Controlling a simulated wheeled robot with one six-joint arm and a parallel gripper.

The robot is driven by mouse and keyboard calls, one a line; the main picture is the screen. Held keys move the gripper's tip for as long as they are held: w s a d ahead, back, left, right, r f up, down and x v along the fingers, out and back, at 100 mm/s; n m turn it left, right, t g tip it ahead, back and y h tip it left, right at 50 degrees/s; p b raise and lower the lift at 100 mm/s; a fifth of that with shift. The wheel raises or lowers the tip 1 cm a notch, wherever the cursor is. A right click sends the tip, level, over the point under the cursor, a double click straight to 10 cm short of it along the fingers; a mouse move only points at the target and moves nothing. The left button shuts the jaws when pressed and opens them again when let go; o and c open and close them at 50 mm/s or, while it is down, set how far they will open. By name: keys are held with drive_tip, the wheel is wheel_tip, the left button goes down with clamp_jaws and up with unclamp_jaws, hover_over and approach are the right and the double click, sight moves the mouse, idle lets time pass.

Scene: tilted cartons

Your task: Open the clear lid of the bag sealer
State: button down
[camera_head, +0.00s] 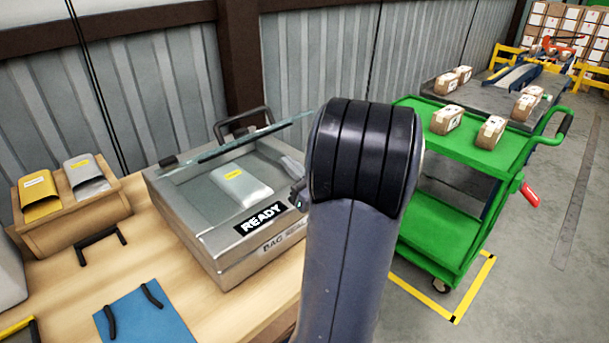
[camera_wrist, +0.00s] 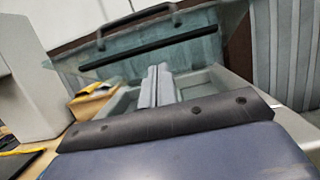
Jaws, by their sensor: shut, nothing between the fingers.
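The grey bag sealer (camera_head: 225,258) stands on the wooden bench, with a READY label on its front. Its clear lid (camera_head: 240,142) is raised and stands up at the back, with a black handle (camera_head: 243,122) at its upper edge. In the wrist view the lid (camera_wrist: 190,50) stands beyond my fingers, with the handle (camera_wrist: 138,18) at the top and a dark bar below it. A pale pouch (camera_head: 242,185) lies in the sealer. My gripper (camera_wrist: 158,70) is shut and empty, in front of the lid and apart from the handle. My arm mostly hides it in the head view.
A wooden holder (camera_head: 85,215) with gold and silver pouches stands at the left of the bench. A blue mat (camera_head: 145,318) lies in front. A green cart (camera_head: 470,155) with small cartons stands at the right. A corrugated wall is behind the bench.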

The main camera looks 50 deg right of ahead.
drive_tip(key=shift+w+d+r+p, duration=0.15)
drive_tip(key=shift+w+r+p, duration=0.55)
drive_tip(key=shift+w+r, duration=1.4)
